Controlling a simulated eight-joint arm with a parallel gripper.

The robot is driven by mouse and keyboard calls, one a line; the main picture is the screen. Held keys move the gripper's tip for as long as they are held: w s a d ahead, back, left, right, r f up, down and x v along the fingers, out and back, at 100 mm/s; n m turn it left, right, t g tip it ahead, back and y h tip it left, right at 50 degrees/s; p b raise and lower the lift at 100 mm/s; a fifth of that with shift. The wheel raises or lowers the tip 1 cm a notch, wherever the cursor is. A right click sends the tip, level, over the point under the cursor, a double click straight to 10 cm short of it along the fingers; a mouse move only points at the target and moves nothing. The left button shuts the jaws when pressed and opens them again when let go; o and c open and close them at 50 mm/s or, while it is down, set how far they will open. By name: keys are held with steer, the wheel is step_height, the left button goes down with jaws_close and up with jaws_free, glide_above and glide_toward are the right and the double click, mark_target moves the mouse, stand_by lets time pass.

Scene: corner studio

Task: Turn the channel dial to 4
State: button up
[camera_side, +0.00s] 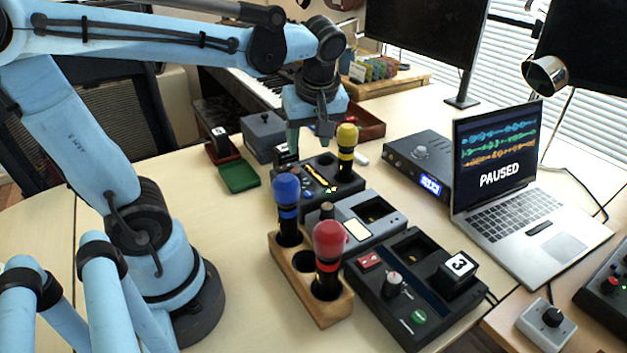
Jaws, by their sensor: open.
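My gripper (309,134) is open, pointing down above a dark control box (330,190) with lit buttons. It is near a small black block at that box's back left. A yellow-topped microphone (346,150) stands at that box's back right. No dial is readably labelled as the channel dial. One knob (394,284) with a pale top sits on a black console (420,305), far from my gripper.
The black console also carries a cube marked 3 (460,266), a red switch and a green button. Blue (287,190) and red (330,240) microphones stand in a wooden holder (305,292). A laptop (500,190) reads PAUSED. A small knob box (546,322) stands lower right.

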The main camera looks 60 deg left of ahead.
mark_target(296, 172)
steer(key=shift+w+a+f+n+g+y, duration=0.15)
steer(key=shift+a+f+n, duration=0.25)
steer(key=shift+a+f, duration=0.95)
steer(key=shift+s+a+f+n+g+y, duration=0.1)
steer(key=shift+a+f+n, duration=0.35)
steer(key=shift+f, duration=1.75)
steer(key=shift+w+a+f+n+g+y, duration=0.15)
steer(key=shift+a+f+n, duration=0.2)
steer(key=shift+a+f, duration=1.05)
steer(key=shift+s+d+f, duration=0.1)
steer(key=shift+d+f, duration=0.25)
steer(key=shift+d, duration=0.05)
steer(key=shift+c, duration=0.3)
